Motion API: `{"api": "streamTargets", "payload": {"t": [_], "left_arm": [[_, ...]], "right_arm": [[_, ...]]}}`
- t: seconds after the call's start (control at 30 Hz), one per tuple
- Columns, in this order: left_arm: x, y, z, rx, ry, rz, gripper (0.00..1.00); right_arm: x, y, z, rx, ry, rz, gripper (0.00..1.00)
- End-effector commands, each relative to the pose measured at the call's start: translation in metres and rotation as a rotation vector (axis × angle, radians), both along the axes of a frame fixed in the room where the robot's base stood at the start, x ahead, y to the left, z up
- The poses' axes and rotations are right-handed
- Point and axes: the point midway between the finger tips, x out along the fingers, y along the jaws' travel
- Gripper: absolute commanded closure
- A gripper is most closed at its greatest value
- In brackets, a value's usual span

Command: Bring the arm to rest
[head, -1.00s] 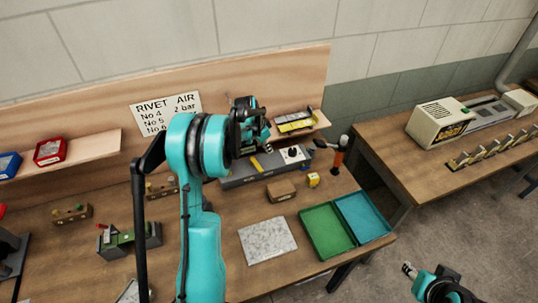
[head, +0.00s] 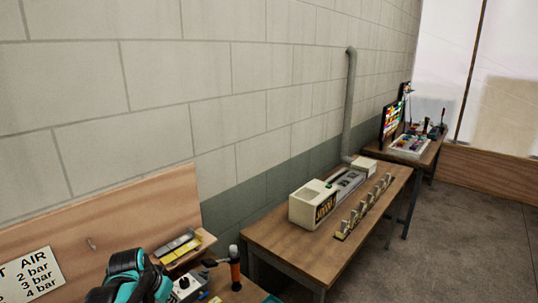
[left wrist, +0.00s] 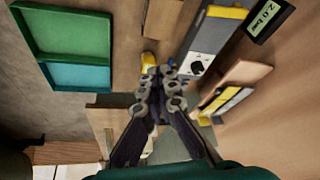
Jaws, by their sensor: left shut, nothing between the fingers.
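My left gripper (left wrist: 160,88) is shut and empty in the left wrist view, its fingers together above the workbench area. It appears to touch nothing, though a small yellow item (left wrist: 149,59) lies close beyond its tips in the picture. In the head view only part of my teal and black left arm (head: 138,278) shows at the bottom left; its gripper cannot be made out there. My right gripper is in neither current view.
Green (left wrist: 88,28) and teal (left wrist: 80,76) trays and a grey unit with a knob (left wrist: 196,66) lie near the left gripper. A shelf (left wrist: 246,73) holds yellow-marked cases (left wrist: 222,101). A side table (head: 275,235) bears a beige machine (head: 314,204). Floor (head: 450,240) at right is clear.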

Motion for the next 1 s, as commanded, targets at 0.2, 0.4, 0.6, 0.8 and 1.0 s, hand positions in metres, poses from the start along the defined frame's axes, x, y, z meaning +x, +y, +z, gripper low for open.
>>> {"api": "streamTargets", "payload": {"t": [0.2, 0.4, 0.6, 0.8, 1.0], "left_arm": [[-0.076, -0.052, -0.020, -0.010, -0.075, 0.093, 1.00], [-0.137, -0.082, -0.055, -0.041, -0.148, 0.169, 1.00], [-0.169, -0.094, -0.082, -0.070, -0.197, 0.212, 1.00], [-0.175, -0.096, -0.087, -0.078, -0.208, 0.223, 1.00], [-0.175, -0.096, -0.087, -0.078, -0.208, 0.223, 1.00]], "right_arm": [[0.000, 0.000, -0.039, 0.000, 0.000, 0.000, 0.60], [0.000, 0.000, -0.065, 0.000, 0.000, 0.000, 0.60], [0.000, 0.000, -0.079, 0.000, 0.000, 0.000, 0.60], [0.000, 0.000, -0.080, 0.000, 0.000, 0.000, 0.60], [0.000, 0.000, -0.080, 0.000, 0.000, 0.000, 0.60]]}}
